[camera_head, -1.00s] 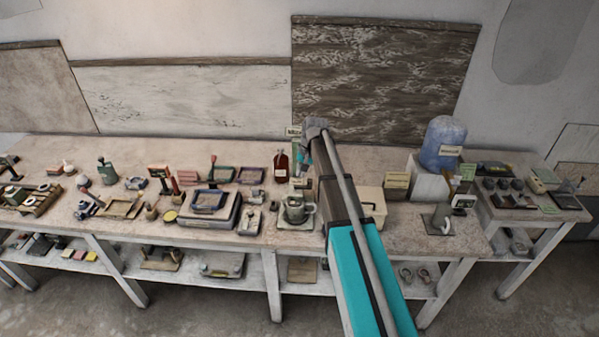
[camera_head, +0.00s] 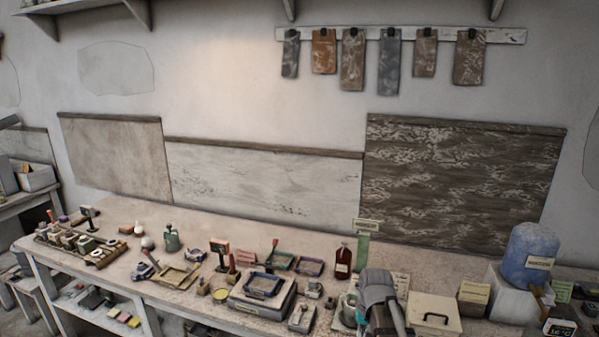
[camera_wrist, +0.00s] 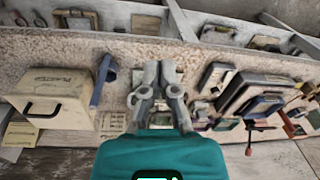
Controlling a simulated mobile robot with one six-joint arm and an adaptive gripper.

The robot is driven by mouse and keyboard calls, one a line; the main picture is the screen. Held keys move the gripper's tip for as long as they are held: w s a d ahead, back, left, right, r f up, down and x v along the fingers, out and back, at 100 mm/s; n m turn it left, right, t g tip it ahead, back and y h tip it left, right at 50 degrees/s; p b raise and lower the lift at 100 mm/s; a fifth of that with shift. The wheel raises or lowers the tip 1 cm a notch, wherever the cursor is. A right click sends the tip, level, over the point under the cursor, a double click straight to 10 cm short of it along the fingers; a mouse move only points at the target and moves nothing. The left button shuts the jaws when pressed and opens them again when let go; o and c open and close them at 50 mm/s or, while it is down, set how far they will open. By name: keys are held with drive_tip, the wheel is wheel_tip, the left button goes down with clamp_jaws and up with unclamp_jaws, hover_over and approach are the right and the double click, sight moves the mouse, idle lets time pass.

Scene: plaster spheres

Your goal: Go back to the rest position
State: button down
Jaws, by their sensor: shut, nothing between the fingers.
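My gripper (camera_wrist: 158,88) shows in the wrist view with its fingers together and nothing between them. It hangs above the workbench (camera_wrist: 130,50), between a cream box with a handle (camera_wrist: 60,98) on the left and a dark scale-like box (camera_wrist: 250,93) on the right. In the head view, my arm's dark end (camera_head: 380,295) rises at the bottom edge, in front of the bench. It partly hides a grey-green mug (camera_head: 348,310). The fingertips cannot be made out in this view.
A brown bottle (camera_head: 343,262) and a green card stand just behind my arm. Small tools and trays crowd the bench leftward.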

drive_tip(key=s+f+n+h+b, duration=0.1)
drive_tip(key=s+f+b, duration=0.1)
drive_tip(key=s, duration=0.7)
drive_tip(key=shift+a+f, duration=0.35)
drive_tip(key=shift+f, duration=0.45)
drive_tip(key=shift+s, duration=0.1)
